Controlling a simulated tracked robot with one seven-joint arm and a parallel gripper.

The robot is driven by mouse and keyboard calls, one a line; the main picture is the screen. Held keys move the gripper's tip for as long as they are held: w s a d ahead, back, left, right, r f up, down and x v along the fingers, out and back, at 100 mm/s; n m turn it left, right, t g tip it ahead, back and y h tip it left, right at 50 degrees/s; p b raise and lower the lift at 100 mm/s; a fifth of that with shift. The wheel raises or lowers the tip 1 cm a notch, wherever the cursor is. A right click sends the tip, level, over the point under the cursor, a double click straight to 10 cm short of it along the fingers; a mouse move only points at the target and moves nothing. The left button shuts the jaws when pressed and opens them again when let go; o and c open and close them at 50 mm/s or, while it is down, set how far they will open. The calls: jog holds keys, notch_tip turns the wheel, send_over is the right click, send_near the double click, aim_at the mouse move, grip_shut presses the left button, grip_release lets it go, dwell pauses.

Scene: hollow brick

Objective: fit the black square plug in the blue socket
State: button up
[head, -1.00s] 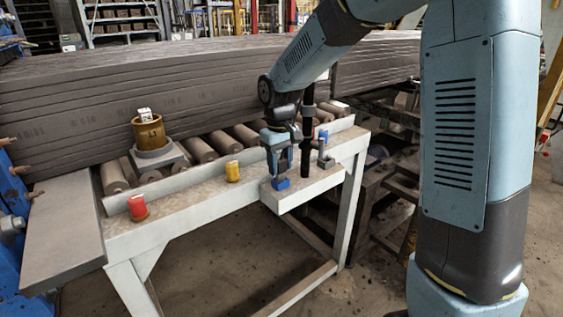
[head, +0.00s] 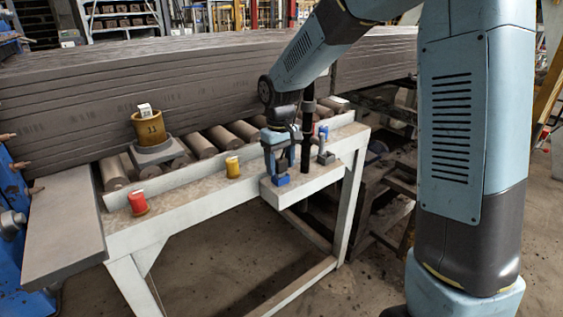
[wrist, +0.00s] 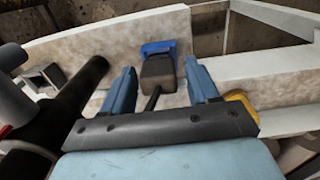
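The blue socket (head: 281,181) sits on the pale ledge at the front right of the bench. It also shows in the wrist view (wrist: 159,47), at top centre. The black square plug (wrist: 158,73) stands at the socket, with a thin dark stem toward me. It looks set against or in the socket; how deep I cannot tell. My gripper (head: 280,157) is above the socket. In the wrist view my gripper (wrist: 161,84) has its two blue fingers apart, one each side of the plug, with visible gaps on both sides.
A black post (head: 307,140) stands close right of my gripper, with a grey fitting (head: 325,153) beyond it. A yellow cylinder (head: 233,167) and a red one (head: 138,202) stand left along the bench. A brown pot (head: 149,129) is on the rollers.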

jog(key=shift+o, duration=1)
jog(key=shift+r, duration=0.1)
notch_tip(320, 180, up, 14)
jog(key=shift+f, duration=0.25)
jog(key=shift+s, duration=0.1)
